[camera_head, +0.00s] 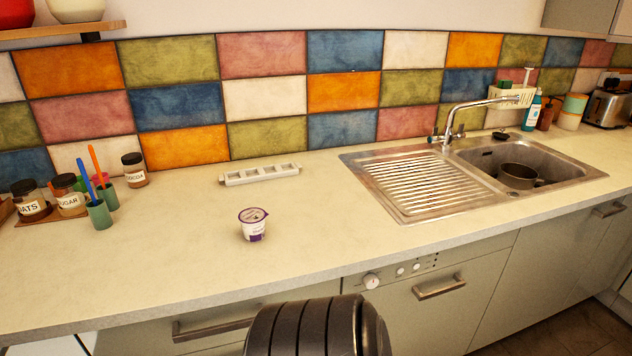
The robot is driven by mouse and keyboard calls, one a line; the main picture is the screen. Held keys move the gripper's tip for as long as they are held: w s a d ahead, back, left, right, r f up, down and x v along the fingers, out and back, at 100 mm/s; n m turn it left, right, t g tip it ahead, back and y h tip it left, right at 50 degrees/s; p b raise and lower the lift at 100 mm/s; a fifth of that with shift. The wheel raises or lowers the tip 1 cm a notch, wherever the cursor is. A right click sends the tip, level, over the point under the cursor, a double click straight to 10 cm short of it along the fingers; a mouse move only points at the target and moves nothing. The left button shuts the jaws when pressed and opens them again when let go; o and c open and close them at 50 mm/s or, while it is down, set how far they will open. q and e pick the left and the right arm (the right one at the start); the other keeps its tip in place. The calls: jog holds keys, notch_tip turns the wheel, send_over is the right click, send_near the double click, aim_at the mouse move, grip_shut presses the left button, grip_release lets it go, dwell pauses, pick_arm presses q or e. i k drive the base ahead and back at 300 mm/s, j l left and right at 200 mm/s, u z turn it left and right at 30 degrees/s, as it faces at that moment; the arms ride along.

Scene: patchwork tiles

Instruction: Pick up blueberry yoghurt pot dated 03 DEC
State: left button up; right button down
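One small yoghurt pot (252,225) stands upright on the pale worktop (330,223), left of the sink. It is white with a purple lid and purple markings. Its flavour and date are too small to read. Nothing touches it. Neither of my grippers shows in the head view. A dark ribbed part, probably mine, is at the bottom centre, below the worktop's front edge.
A white power strip (259,175) lies behind the pot. Jars, including the cocoa jar (134,170), and a green cup (100,214) with toothbrush-like sticks stand at left. The sink (520,165) holds a pot (518,176). The worktop around the yoghurt pot is clear.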

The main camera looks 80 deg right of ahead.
aim_at(251, 220)
jog(key=z, duration=2.15)
jog(key=j+z, duration=0.15)
jog(key=i+j, duration=0.05)
jog(key=j, duration=0.05)
